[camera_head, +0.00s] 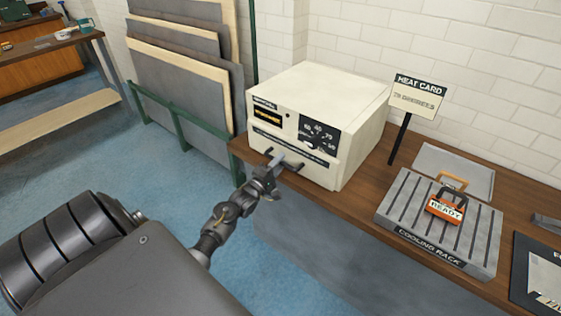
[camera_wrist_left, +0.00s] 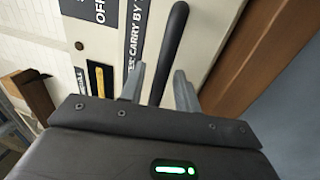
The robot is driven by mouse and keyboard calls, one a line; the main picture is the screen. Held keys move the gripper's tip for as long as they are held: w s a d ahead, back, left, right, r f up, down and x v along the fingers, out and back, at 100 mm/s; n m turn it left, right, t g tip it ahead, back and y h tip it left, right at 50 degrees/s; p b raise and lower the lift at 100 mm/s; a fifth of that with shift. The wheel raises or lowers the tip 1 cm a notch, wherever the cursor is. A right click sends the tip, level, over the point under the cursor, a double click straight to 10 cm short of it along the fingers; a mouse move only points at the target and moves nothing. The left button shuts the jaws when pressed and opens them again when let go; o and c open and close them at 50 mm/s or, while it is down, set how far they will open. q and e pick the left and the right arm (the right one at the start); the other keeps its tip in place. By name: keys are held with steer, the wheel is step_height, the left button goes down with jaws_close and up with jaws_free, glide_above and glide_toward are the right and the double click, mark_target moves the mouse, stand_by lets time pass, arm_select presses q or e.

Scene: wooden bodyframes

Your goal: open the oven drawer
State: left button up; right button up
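The white oven (camera_head: 315,120) stands on the wooden bench, with a display and a dial panel on its front. Its drawer (camera_head: 300,160) is the lower front part and looks closed. A dark bar handle (camera_wrist_left: 172,50) shows in the left wrist view. My left gripper (camera_head: 277,162) is in front of the drawer front, at the handle. In the left wrist view my left gripper (camera_wrist_left: 158,88) has its two fingers apart, one on each side of the handle's near end. A gap shows between the fingers and the bar. My right gripper is not in view.
Panels (camera_head: 185,75) lean in a green rack at left. The blue floor (camera_head: 170,165) before the oven is free.

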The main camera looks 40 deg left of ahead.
arm_select(q)
steer(key=shift+w, duration=0.3)
jaws_close()
steer(key=shift+s+d, duration=0.1)
